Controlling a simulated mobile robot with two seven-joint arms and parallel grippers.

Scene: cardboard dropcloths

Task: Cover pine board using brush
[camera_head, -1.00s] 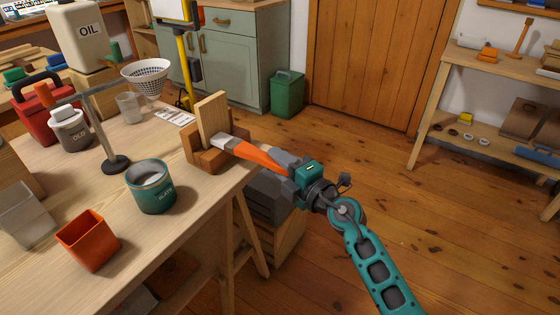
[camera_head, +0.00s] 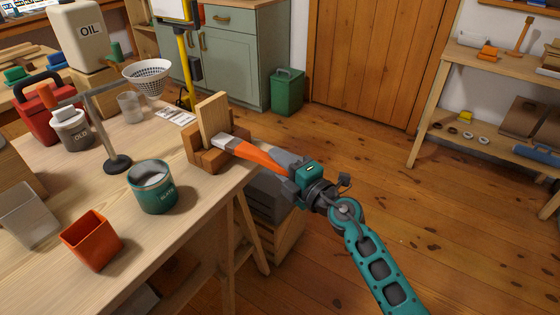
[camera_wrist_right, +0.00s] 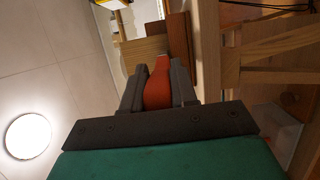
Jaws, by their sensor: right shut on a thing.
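The pine board (camera_head: 212,116) stands upright in a brown wooden holder (camera_head: 207,155) near the right edge of the workbench. My right gripper (camera_head: 290,168) is shut on the orange handle of the brush (camera_head: 258,154). The brush points left, and its pale head end lies at the front of the board and holder; I cannot tell whether it touches the board. In the right wrist view the orange handle (camera_wrist_right: 158,88) sits between the fingers, with the board (camera_wrist_right: 143,50) beyond. My left gripper is not in view.
A teal can (camera_head: 152,188) stands on the workbench (camera_head: 150,245), left of the holder. An orange bin (camera_head: 91,241), a clear container (camera_head: 27,215), a strainer on a stand (camera_head: 147,78) and a grey container (camera_head: 72,130) are also there. Open floor lies to the right.

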